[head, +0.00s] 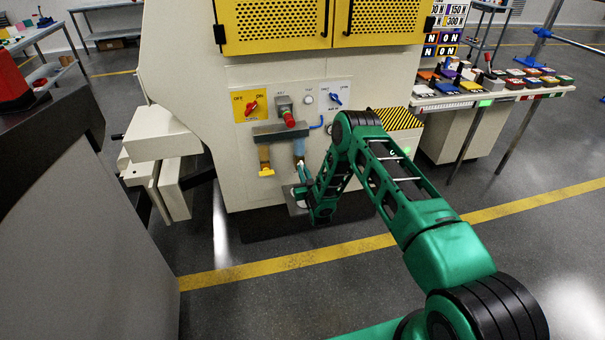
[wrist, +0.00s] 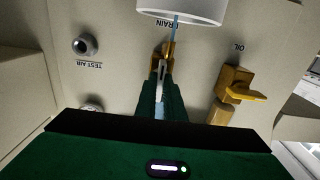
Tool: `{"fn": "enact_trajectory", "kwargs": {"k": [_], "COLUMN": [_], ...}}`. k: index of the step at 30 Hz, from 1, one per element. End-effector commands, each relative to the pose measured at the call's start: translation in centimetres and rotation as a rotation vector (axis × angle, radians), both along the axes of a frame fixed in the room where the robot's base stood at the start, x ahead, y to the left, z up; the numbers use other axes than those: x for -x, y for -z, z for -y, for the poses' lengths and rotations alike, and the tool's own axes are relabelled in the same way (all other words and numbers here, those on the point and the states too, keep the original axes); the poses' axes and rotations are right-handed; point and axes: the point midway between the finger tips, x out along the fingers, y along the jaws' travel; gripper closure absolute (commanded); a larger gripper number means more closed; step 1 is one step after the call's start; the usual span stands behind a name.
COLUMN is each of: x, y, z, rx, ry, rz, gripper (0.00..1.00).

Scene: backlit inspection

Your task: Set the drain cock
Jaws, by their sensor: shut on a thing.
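The drain cock (wrist: 168,48) is a small brass fitting under the DRAIN label in the wrist view. A pale, narrow lever-like part (wrist: 161,74) runs from it in between my fingers. My gripper (wrist: 160,88) is shut on this handle; the fingers hide part of it. In the head view my gripper (head: 302,178) is at the cock, below the blue bowl (head: 299,148), and covers most of it. A thin bluish line (wrist: 175,30) runs from the cock towards a white cup (wrist: 180,10), looking like a liquid stream. The cup also shows below in the head view (head: 300,194).
The oil cock (wrist: 236,84) with a yellow handle (wrist: 246,94) is close beside, under the amber bowl (head: 264,153). Above are a red knob (head: 289,119), a red switch (head: 251,107) and a blue switch (head: 335,98).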

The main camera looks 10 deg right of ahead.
Motion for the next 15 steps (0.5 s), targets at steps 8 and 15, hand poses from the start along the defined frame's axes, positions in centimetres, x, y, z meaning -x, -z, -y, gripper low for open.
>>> {"fn": "enact_trajectory", "kwargs": {"k": [8,15], "x": [0.40,0.24], "y": [0.72,0.43], "z": [0.21,0.14], "rx": [0.005,0.003], "ry": [0.001,0.001], "rz": [-0.015,-0.009], "gripper": [1.00,0.73]}}
